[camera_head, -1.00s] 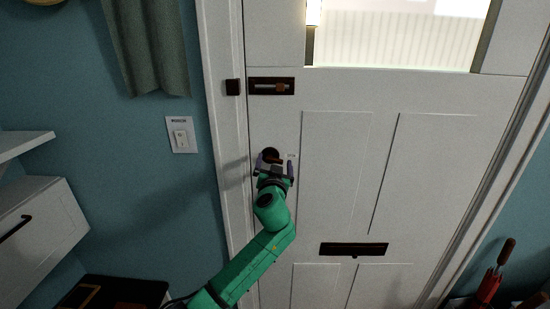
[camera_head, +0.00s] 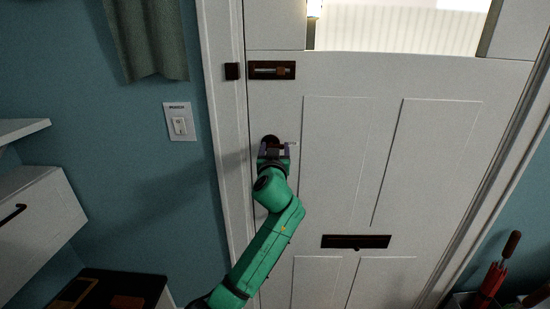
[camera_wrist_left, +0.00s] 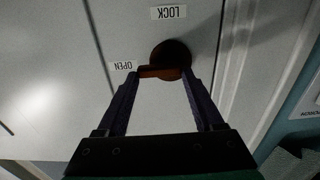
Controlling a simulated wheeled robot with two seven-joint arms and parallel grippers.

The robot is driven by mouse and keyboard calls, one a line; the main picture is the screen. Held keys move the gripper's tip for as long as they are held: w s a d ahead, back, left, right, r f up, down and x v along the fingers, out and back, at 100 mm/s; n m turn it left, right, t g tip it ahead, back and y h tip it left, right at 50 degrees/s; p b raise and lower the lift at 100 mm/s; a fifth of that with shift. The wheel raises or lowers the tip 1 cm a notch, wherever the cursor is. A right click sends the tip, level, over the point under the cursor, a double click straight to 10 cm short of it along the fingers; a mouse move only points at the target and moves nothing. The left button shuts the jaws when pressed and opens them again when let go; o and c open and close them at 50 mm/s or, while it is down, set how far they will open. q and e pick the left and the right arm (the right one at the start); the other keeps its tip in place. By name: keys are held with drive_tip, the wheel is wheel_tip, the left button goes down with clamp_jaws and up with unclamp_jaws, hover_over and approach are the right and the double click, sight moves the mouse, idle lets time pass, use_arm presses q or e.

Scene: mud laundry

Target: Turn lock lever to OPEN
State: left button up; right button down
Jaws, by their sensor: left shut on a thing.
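The lock on the white door has a dark round base (camera_head: 269,140), partly hidden by my gripper in the head view. In the left wrist view, its brown lever (camera_wrist_left: 161,73) lies crosswise below the round base (camera_wrist_left: 173,53), its left end beside the OPEN label (camera_wrist_left: 123,66). The LOCK label (camera_wrist_left: 168,12) is above the base; both labels appear upside down. My left gripper (camera_head: 273,149) is at the lock and shut on the lever, with one fingertip at each end of it in the wrist view. My right gripper is not in view.
A dark slide bolt (camera_head: 272,70) is on the door above the lock, and a dark mail slot (camera_head: 356,242) is lower right. A white drawer unit (camera_head: 37,215) stands left.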

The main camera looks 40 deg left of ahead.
use_arm(q)
drive_tip(key=o, duration=1.4)
drive_tip(key=b+v, duration=0.4)
drive_tip(key=v, duration=1.1)
drive_tip(key=shift+d, duration=0.1)
